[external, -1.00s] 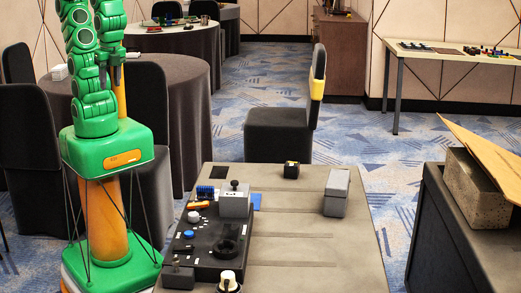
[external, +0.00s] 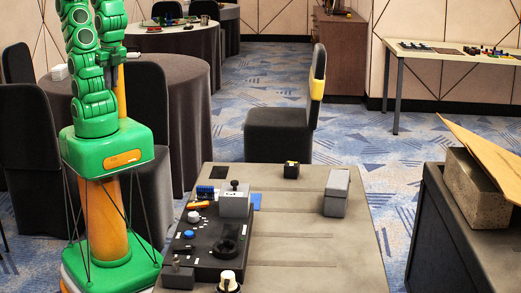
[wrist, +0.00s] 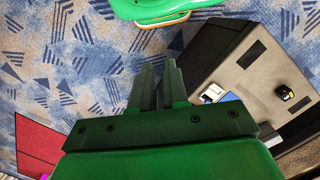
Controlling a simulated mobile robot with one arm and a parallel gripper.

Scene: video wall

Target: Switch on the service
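A black control panel (external: 208,258) lies on the grey table's left side. On it are a white knob (external: 194,216), a blue round button (external: 189,234), an orange handle (external: 199,205) and a black round dial (external: 227,247). A grey box with a black knob on top (external: 235,203) stands at its back. A cream knob on a dark base (external: 228,281) is at the front. Which control belongs to the service cannot be told. My gripper (wrist: 160,64) shows dark fingers close together in the wrist view, apart from the panel, with nothing visibly held.
The grey table (external: 310,270) also bears a small black-and-yellow block (external: 291,170) and a grey box (external: 336,193). A dark chair (external: 280,130) stands behind. A dark counter (external: 450,240) is at right. Patterned carpet (external: 385,160) lies open between them.

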